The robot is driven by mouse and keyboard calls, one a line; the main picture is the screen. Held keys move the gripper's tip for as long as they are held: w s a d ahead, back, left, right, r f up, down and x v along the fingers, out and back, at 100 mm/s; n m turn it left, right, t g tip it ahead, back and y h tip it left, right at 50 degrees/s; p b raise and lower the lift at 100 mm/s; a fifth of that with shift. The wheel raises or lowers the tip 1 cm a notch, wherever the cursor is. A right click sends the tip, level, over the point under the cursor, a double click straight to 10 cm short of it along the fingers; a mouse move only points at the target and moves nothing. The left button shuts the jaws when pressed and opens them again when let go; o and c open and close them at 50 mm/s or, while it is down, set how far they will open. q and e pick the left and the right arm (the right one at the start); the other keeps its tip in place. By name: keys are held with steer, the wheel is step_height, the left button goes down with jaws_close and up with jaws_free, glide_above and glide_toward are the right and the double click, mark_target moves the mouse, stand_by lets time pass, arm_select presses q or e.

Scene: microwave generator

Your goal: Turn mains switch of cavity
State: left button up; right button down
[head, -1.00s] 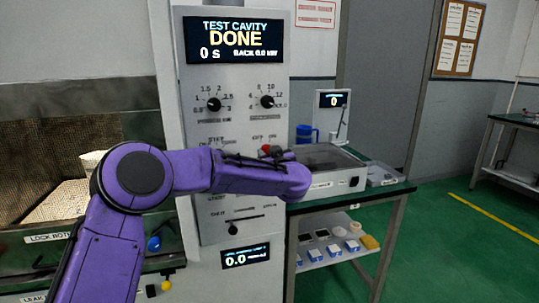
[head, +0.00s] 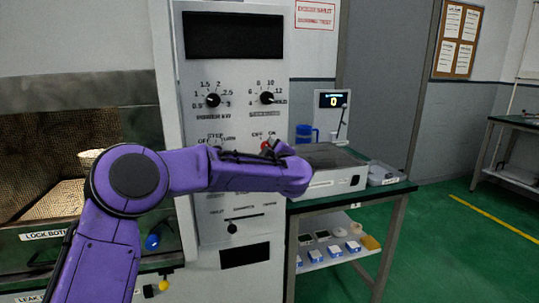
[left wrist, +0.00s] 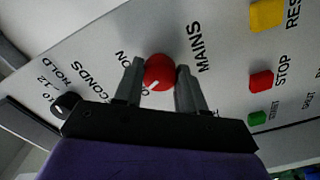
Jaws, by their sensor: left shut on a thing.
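The mains switch is a red round knob (left wrist: 159,69) on the grey panel, beside the word MAINS in the left wrist view. Its white pointer mark faces down-left, toward a partly hidden label beginning with O; ON is printed further up-left. My left gripper (left wrist: 160,74) is shut on the knob, a finger on each side. In the head view the knob (head: 266,146) shows just above my purple arm, and the fingers are mostly hidden. The cavity's upper display (head: 233,36) and lower display (head: 245,256) are dark. My right gripper is not in view.
A red STOP button (left wrist: 261,80), a yellow button (left wrist: 266,15) and a green button (left wrist: 257,118) sit beside the knob. A black dial (left wrist: 65,104) is on the other side. A bench with a grey box (head: 335,182) stands right of the panel.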

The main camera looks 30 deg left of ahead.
arm_select(q)
steer(key=shift+f+n, duration=0.1)
steer(key=shift+n, duration=0.5)
steer(key=o, duration=1.1)
steer(key=b+v, duration=0.2)
steer(key=v, duration=0.8)
steer(key=shift+s+d, duration=0.15)
steer(key=shift+s, duration=0.1)
